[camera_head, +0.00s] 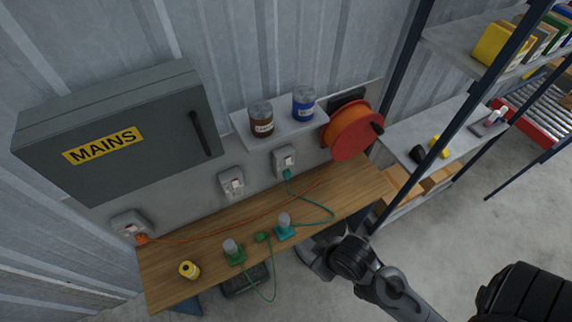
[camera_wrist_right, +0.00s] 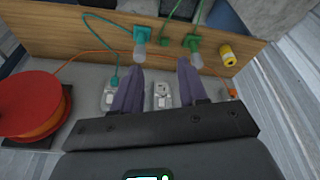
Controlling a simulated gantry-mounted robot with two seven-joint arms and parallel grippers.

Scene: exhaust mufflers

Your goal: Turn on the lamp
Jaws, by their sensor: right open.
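A lamp with a green base (camera_head: 233,253) and a lamp with a teal base (camera_head: 284,228) stand on the wooden bench (camera_head: 350,197). Neither bulb visibly glows. A loose green plug (camera_head: 262,237) lies between them on its cord. The teal plug (camera_head: 287,174) is in the right wall socket (camera_head: 285,158). The middle socket (camera_head: 232,181) is empty; the left socket (camera_head: 131,225) holds an orange plug (camera_head: 141,238). My right gripper (camera_wrist_right: 158,72) is open and empty in the right wrist view, with the middle socket (camera_wrist_right: 161,96) beyond and between its fingers. My left gripper is out of view.
A grey MAINS box (camera_head: 150,115) hangs above the bench. A small shelf (camera_head: 285,132) holds two jars. An orange cable reel (camera_head: 353,130) is at the right; its orange cable crosses the bench. A yellow object (camera_head: 189,270) lies near the bench's left end. Metal shelving (camera_head: 455,150) stands right.

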